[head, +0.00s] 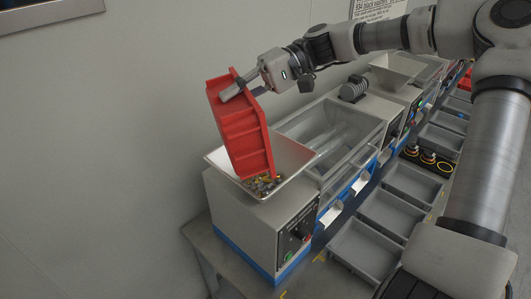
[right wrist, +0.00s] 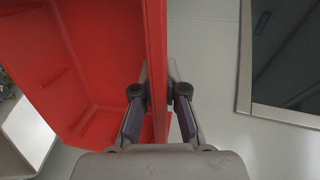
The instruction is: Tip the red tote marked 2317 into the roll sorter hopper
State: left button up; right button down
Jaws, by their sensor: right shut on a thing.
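The red tote (head: 238,133) is tilted steeply over the roll sorter's hopper (head: 293,155), its lower end down inside the hopper's rim. Small metallic and brass-coloured parts (head: 263,184) lie in the hopper below that end. My right gripper (head: 237,92) is shut on the tote's upper wall. In the right wrist view my right gripper (right wrist: 158,92) has one finger on each side of the tote's red wall (right wrist: 156,60), and the visible part of the inside (right wrist: 100,50) looks empty. The number on the tote cannot be read. My left gripper is not in view.
The sorter body (head: 250,215) stands on a grey table (head: 205,240) beside a plain wall. Grey bins (head: 365,250) line its front. A second hopper (head: 398,68) stands farther back. A dark framed panel (right wrist: 285,60) is on the wall.

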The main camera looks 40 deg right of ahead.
aim_at(212, 105)
jog(key=shift+g+h, duration=0.3)
jog(key=shift+h, duration=0.4)
jog(key=a, duration=0.1)
jog(key=w+a, duration=0.1)
jog(key=w+a+f, duration=0.1)
jog(key=a, duration=0.1)
pick_arm(q)
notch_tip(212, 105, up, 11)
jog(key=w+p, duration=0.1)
jog(key=p, duration=1)
pick_arm(e)
jog(key=w+a+f+g+h, duration=0.4)
jog(key=w+a+f+h, duration=0.2)
jog(key=a+f+h, duration=0.4)
jog(key=a+h, duration=0.3)
jog(key=shift+a+f+m+g, duration=0.15)
jog(key=shift+f+m+g, duration=0.2)
jog(key=shift+m+g, duration=0.05)
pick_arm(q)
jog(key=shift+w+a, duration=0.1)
pick_arm(e)
jog(key=shift+w, duration=0.1)
